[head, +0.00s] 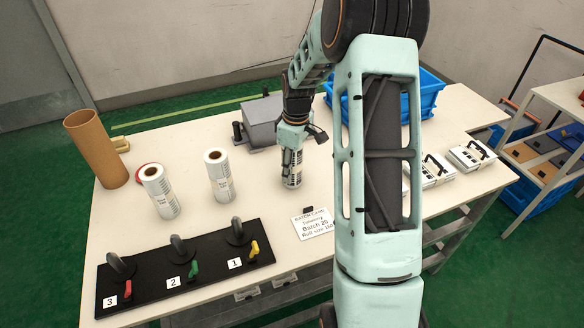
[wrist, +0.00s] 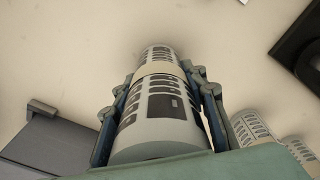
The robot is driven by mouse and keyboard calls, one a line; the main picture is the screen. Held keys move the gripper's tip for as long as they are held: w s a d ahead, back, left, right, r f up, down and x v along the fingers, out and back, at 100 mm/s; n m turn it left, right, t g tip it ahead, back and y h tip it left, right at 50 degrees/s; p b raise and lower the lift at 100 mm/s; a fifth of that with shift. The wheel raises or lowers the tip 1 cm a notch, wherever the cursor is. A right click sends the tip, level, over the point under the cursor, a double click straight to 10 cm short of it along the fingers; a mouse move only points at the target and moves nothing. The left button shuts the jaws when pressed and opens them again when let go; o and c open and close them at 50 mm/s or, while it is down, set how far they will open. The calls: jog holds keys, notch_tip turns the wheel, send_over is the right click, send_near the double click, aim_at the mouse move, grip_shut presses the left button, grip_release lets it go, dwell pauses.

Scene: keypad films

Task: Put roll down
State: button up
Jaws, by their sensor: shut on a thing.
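My gripper (head: 292,158) is shut on a white roll (head: 292,180) with black printed labels, over the middle of the table (head: 262,202). The roll is upright, its lower end at or just above the tabletop; I cannot tell if it touches. In the wrist view the fingers (wrist: 168,84) clasp both sides of the roll (wrist: 160,130), which has a pale band around it. Two similar rolls stand upright to the left, one nearer (head: 160,194) and one in between (head: 219,178).
A black board (head: 205,272) with three hooks and coloured levers, numbered 3, 2, 1, lies at the front left. A batch card (head: 313,222) lies right of it. A brown tube (head: 95,150), grey box (head: 262,122) and blue crate (head: 428,92) stand further back.

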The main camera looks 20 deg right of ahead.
jog(key=o, duration=0.8)
jog(key=shift+f, duration=0.2)
jog(key=o, duration=0.4)
jog(key=shift+o, duration=0.2)
jog(key=shift+r, duration=0.1)
notch_tip(320, 180, up, 12)
jog(key=p, duration=0.1)
jog(key=shift+s+d+r, duration=0.15)
jog(key=shift+s+d, duration=0.1)
